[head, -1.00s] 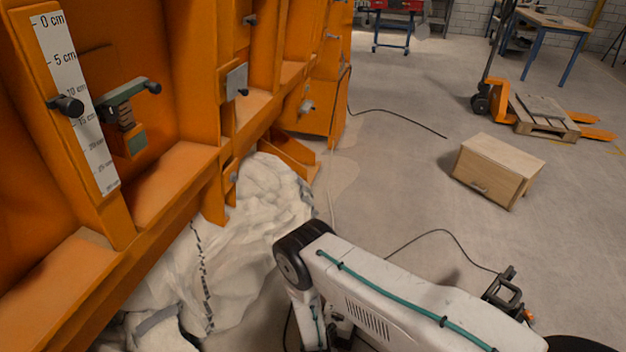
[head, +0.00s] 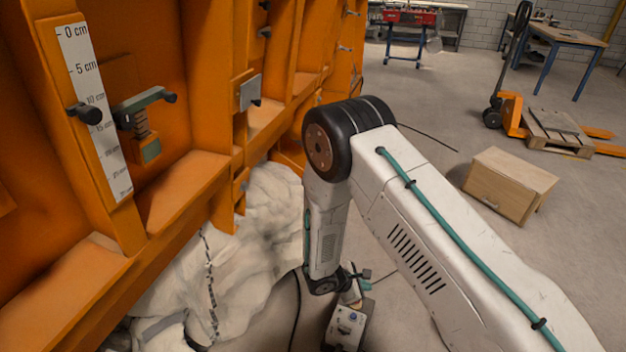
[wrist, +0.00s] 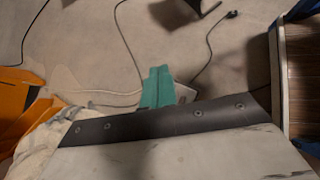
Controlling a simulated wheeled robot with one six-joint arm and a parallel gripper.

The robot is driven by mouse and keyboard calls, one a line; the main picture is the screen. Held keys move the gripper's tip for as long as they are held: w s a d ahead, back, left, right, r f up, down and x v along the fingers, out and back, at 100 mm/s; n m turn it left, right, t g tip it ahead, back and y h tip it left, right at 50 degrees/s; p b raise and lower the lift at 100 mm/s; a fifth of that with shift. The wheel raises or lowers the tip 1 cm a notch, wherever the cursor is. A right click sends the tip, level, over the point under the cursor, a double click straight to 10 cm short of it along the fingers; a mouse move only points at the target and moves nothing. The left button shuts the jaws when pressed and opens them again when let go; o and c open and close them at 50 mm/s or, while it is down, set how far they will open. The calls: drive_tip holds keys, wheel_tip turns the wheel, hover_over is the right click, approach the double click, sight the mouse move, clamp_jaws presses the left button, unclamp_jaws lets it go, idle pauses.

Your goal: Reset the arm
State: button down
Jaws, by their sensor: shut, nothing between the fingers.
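My arm crosses the right half of the head view, its black elbow joint raised in front of the orange rig and its forearm hanging down to the wrist near the bottom edge. My gripper shows in the wrist view as teal fingers (wrist: 157,87), pressed together with nothing between them, above the concrete floor. In the head view the gripper is small and partly hidden by the wrist parts, so its fingers are hard to make out.
The orange steel rig (head: 190,190) with a centimetre scale (head: 95,110) fills the left. A crumpled white sheet (head: 235,260) lies at its foot, close to my forearm. A wooden cabinet (head: 505,185) and pallet truck (head: 512,115) stand right. Cables (wrist: 125,40) cross the floor.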

drive_tip(key=s+d+r+m+g, duration=0.2)
drive_tip(key=r+m, duration=0.1)
drive_tip(key=r, duration=0.6)
drive_tip(key=s+d+r+m+g, duration=0.2)
drive_tip(key=d+r+m, duration=0.1)
drive_tip(key=r, duration=0.6)
drive_tip(key=s+d+r+m+g, duration=0.1)
drive_tip(key=s+d+r+m, duration=0.15)
drive_tip(key=r, duration=0.65)
drive_tip(key=s+d+r+m+t+y, duration=0.1)
drive_tip(key=s+r+m+y, duration=0.3)
drive_tip(key=s+r, duration=0.6)
drive_tip(key=s+d+r+m+t+y, duration=0.1)
drive_tip(key=s+d+r+m+y, duration=0.1)
drive_tip(key=s+r+m+y, duration=0.2)
drive_tip(key=shift+s+d+r+m+t+y, duration=0.4)
drive_tip(key=shift+s+r+m, duration=1.05)
drive_tip(key=shift+s+r, duration=2.8)
drive_tip(key=shift+w+r, duration=0.65)
